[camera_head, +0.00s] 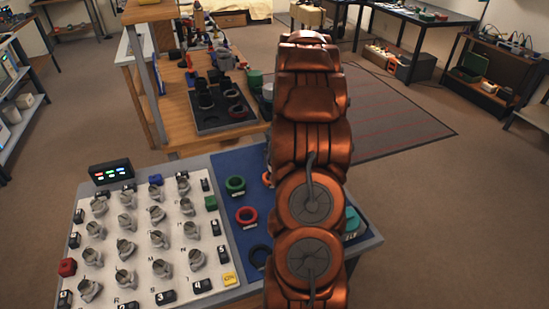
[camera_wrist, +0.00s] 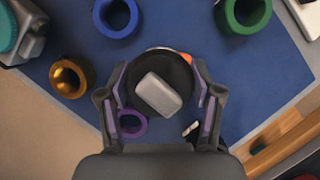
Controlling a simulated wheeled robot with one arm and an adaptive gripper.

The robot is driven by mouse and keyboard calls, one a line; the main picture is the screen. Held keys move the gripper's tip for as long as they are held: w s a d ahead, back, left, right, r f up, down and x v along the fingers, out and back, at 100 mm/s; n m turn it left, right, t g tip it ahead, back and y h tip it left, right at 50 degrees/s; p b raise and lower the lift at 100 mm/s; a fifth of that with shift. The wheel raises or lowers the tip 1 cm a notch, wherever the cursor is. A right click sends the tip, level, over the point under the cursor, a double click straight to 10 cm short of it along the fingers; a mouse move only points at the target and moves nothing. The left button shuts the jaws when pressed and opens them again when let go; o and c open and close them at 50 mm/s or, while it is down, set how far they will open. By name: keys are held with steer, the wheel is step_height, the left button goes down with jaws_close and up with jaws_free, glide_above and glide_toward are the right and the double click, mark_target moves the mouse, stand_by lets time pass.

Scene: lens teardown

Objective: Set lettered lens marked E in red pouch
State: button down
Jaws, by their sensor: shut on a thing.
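In the wrist view my gripper (camera_wrist: 161,104) is shut on a dark round piece (camera_wrist: 178,67) with a grey block on top. No letter can be read on it, so I cannot tell whether it is lens E. It is over the blue mat (camera_wrist: 85,44); its height above the mat is unclear. In the head view my arm hides the gripper. A red ring-shaped holder (camera_head: 246,215), possibly the red pouch, lies on the blue mat left of my arm. In the wrist view only an orange-red sliver (camera_wrist: 186,59) shows behind the held piece.
Green (camera_head: 235,185) and dark (camera_head: 259,256) rings lie near the red one. Blue (camera_wrist: 112,16), orange (camera_wrist: 66,88) and purple (camera_wrist: 130,130) rings show in the wrist view. A white board (camera_head: 140,222) with several grey knob-like pieces stands left. A wooden bench (camera_head: 184,133) stands behind.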

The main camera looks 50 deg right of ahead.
steer(key=shift+s+a+r+b, duration=0.15)
steer(key=shift+s+a, duration=0.35)
steer(key=shift+s, duration=0.35)
steer(key=shift+s+a+r+b, duration=0.1)
steer(key=shift+s+a+b, duration=0.1)
steer(key=shift+s+a, duration=0.5)
steer(key=shift+s+a+r+b, duration=0.15)
steer(key=shift+s+a, duration=0.2)
steer(key=shift+s, duration=0.6)
steer(key=shift+f, duration=0.1)
step_height(320, 180, up, 7)
steer(key=w+a+n+p, duration=0.1)
steer(key=w+a+n, duration=0.1)
steer(key=w+a, duration=0.4)
steer(key=w+a+f+n+g+h+p, duration=0.1)
steer(key=w+a+n, duration=0.1)
steer(key=w+a, duration=0.5)
steer(key=w+a+f+n+g+p, duration=0.1)
steer(key=w+a+n, duration=0.1)
steer(key=w+a, duration=0.4)
steer(key=shift+w+a+n, duration=0.15)
steer(key=shift+w+n, duration=0.15)
steer(key=shift+w, duration=2.35)
steer(key=w+a+f+n+h+p, duration=0.1)
steer(key=w+a+n+h, duration=0.3)
steer(key=a+n, duration=0.8)
steer(key=shift+w+f+n+g+h, duration=0.2)
steer(key=shift+n+g+h, duration=0.1)
steer(key=shift+n+h, duration=0.55)
